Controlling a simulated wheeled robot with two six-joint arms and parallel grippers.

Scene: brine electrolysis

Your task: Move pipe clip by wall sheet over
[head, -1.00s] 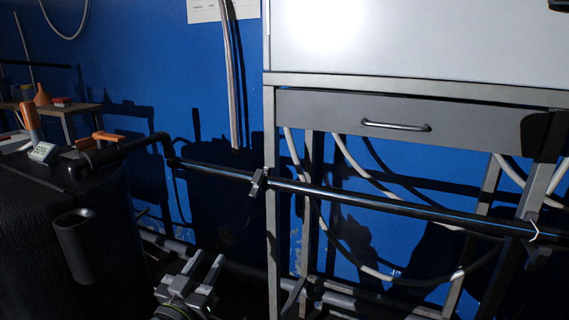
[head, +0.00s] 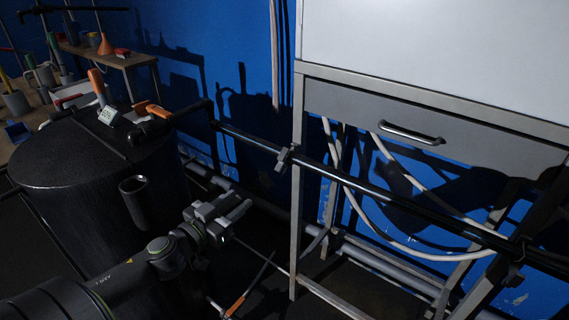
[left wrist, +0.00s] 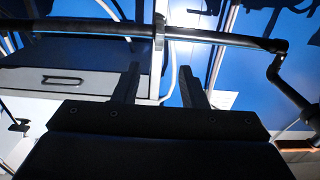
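A dark pipe clip (head: 284,158) sits on the long black pipe (head: 345,181), just left of the steel frame's front leg. It also shows in the left wrist view (left wrist: 159,31) on the pipe, ahead of the gap between my fingers. A second clip (head: 515,265) sits on the pipe at the far right. My left gripper (head: 241,207) is below and left of the first clip, apart from it. In the left wrist view its fingers (left wrist: 158,88) are spread with nothing between them. The wall sheet is out of the current views. My right gripper is not in view.
A steel-framed cabinet with a drawer (head: 425,130) stands on the right, with pale hoses (head: 385,240) behind its legs. A black tank (head: 110,185) stands at left, joined to the pipe. A screwdriver-like tool with an orange handle (head: 237,305) is on the floor.

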